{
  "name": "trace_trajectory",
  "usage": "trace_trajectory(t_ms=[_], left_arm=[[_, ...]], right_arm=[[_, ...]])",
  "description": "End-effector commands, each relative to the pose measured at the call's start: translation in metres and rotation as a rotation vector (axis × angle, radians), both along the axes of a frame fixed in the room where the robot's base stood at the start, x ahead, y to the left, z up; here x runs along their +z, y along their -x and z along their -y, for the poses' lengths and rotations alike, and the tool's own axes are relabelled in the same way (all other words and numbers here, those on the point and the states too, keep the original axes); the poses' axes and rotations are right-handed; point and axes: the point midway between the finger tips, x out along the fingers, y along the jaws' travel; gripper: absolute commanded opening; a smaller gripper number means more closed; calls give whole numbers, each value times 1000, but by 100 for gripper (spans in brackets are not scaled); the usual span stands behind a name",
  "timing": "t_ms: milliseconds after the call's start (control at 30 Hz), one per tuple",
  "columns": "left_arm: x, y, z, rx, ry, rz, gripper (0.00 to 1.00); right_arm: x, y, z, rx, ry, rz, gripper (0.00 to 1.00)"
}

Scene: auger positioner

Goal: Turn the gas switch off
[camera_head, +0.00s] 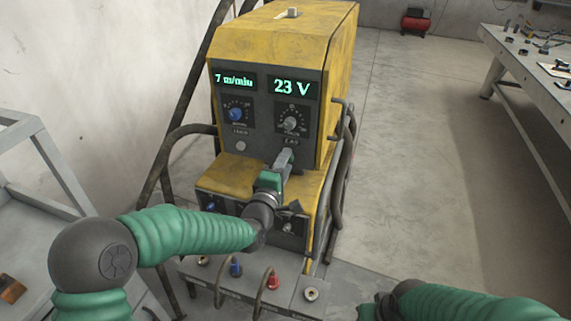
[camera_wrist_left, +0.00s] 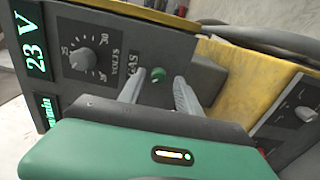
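The yellow welding machine (camera_head: 325,60) stands upright with a dark front panel. The gas switch, a small green knob (camera_wrist_left: 158,75), sits beside the GAS label (camera_wrist_left: 133,62) in the left wrist view. In the head view my left gripper hides it, just below the GAS label (camera_head: 291,141). My left gripper (camera_head: 286,158) reaches up to the panel. In the left wrist view its two grey fingers (camera_wrist_left: 158,92) are apart, one on each side of the knob, with visible gaps. My right gripper (camera_head: 378,306) is low at the bottom right, away from the machine; its fingers are unclear.
Two displays read 7 m/min (camera_head: 234,79) and 23 V (camera_head: 292,87). A blue dial (camera_head: 236,114) and a grey volts dial (camera_head: 290,123) sit above the switch. Cables (camera_head: 342,150) run along the machine's sides. A workbench (camera_head: 530,70) stands right; the floor between is clear.

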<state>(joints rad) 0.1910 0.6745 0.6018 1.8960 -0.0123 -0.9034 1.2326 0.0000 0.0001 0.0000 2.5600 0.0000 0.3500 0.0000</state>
Motion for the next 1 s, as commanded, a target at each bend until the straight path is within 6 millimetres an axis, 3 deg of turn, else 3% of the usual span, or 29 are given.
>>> trace_trajectory(t_ms=[267,700,833,1000], left_arm=[[1,12,-3,-2,-2,0,40],[1,126,-41,0,-3,-2,40],[0,148,-49,0,-1,-2,40],[-1,159,-52,0,1,-1,40]], right_arm=[[2,0,0,0,0,0,41],[15,0,0,0,0,0,41],[17,0,0,0,0,0,41],[17,0,0,0,0,0,41]])
